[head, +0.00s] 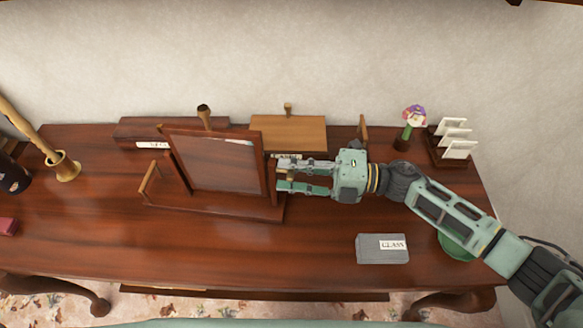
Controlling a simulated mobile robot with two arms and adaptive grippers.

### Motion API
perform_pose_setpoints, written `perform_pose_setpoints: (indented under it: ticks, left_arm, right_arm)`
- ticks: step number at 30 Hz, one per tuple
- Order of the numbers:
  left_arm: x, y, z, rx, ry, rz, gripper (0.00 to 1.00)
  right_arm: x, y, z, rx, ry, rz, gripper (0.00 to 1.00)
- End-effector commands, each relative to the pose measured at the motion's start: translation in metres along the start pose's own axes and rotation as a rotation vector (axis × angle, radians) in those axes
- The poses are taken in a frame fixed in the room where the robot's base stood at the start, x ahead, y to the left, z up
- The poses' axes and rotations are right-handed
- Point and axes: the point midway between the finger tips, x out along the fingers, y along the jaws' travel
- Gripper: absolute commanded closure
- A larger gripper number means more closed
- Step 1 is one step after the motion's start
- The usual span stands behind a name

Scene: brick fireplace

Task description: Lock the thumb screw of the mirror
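The mirror (221,165) is a tilted panel in a reddish-brown wooden frame. It stands on a wooden base (215,204) in the middle of the desk. My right gripper (279,177) is at the right side of the frame, its two fingers pointing left and parted, with a visible gap between them. A small brownish knob, perhaps the thumb screw (291,177), shows in this gap. Whether the fingers touch it I cannot tell. The fingers partly cover the right post of the mirror. My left gripper is not in view.
Behind the mirror are a reddish box (135,131) and a lighter wooden box (290,133). A grey block labelled "GLASS" (370,250) lies front right. A flower (413,117) and letter rack (452,150) stand back right. A brass holder (64,169) is at left.

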Motion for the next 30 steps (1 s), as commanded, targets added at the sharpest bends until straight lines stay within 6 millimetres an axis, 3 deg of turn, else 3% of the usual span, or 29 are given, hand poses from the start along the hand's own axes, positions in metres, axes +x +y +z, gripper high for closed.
perform_pose_setpoints:
  ticks: [12,24,30]
  left_arm:
    - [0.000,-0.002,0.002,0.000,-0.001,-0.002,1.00]
    - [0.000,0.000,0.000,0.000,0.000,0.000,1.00]
    - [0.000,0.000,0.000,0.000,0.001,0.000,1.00]
  right_arm:
    - [-0.008,0.001,0.000,-0.001,0.000,0.001,0.72]
    - [-0.087,-0.001,0.001,0.000,-0.002,-0.002,0.72]
    - [-0.114,0.000,0.000,-0.001,-0.001,-0.001,0.72]
